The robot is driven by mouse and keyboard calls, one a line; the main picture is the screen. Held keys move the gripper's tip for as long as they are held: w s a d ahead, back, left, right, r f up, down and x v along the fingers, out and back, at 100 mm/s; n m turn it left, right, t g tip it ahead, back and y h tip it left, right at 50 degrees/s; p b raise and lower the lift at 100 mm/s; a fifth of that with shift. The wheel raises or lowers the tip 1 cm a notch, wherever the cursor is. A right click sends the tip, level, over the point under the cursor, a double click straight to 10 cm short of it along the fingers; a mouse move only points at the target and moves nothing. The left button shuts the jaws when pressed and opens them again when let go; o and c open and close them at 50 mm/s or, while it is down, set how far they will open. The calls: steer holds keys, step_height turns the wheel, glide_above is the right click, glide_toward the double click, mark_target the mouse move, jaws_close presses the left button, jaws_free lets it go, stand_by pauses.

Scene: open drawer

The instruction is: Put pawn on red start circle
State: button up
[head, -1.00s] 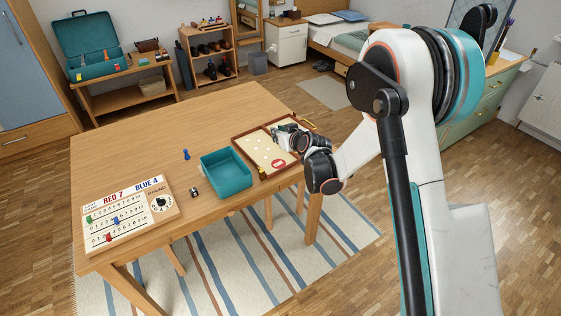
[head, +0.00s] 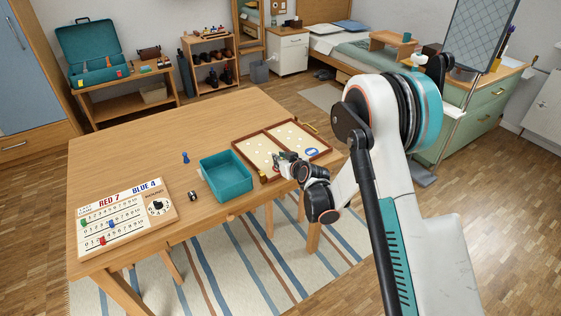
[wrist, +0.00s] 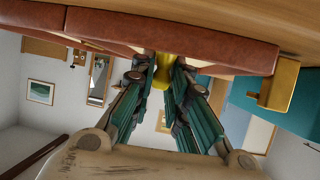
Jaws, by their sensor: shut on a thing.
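My gripper (head: 283,158) is over the near edge of the open brown game board (head: 240,150), close to its middle. In the wrist view my gripper (wrist: 163,85) is shut on a small yellow piece (wrist: 163,70), seen between the fingers beside the board's reddish-brown rim (wrist: 220,52). The fingers hide much of its shape; it looks like a yellow pawn. A blue circle (head: 312,152) shows on the board's right half. Whether the piece touches the board cannot be told.
A teal tray (head: 226,176) stands left of the board. A yellow clasp (wrist: 275,85) sticks out from the rim. The back of the table is clear.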

steer(key=shift+f, duration=0.15)
steer(key=o, duration=0.7)
